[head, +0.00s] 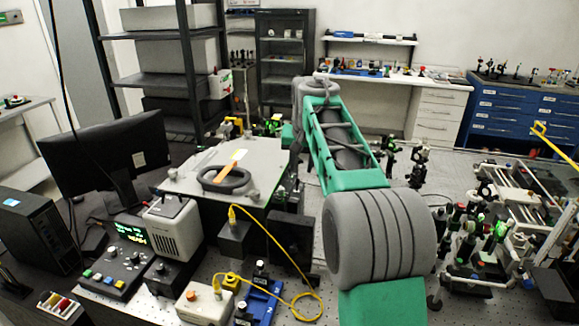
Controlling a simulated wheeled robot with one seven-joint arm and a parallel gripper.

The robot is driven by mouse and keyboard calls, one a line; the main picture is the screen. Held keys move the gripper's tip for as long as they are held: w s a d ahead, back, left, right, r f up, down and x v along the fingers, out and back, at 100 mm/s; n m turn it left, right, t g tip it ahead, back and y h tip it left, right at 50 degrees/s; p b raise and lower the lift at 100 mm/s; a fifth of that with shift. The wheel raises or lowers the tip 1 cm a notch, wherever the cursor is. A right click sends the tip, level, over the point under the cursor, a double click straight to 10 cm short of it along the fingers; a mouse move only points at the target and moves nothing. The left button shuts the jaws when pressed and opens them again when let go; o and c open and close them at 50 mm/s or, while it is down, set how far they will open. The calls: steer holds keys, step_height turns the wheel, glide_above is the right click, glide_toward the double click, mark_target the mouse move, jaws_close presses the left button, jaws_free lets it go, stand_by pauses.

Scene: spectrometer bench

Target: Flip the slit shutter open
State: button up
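No part is plainly recognisable as the slit shutter in the head view. An orange strip with a pale yellow end (232,166) slants up across a black ring (222,186) on a flat grey plate (190,160); I cannot tell whether this is the shutter or whether it is open. My green and grey arm rises from the bottom right of centre and bends over at the top, just right of the plate. My gripper is not visible; the arm's far end is hidden behind its own links.
Left of the plate stand a black monitor (105,160) and a control box with knobs (125,255). A yellow cable (275,245) loops in front of the plate. Optics mounts (490,235) crowd the bench at right. A black shelf rack (150,80) stands behind.

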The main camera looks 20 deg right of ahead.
mark_target(298, 180)
steer(key=x, duration=0.3)
steer(key=w+p+x, duration=0.1)
steer(key=x, duration=0.3)
steer(key=shift+r, duration=0.2)
steer(key=shift+w+f, duration=0.1)
steer(key=shift+f, duration=0.35)
jaws_close()
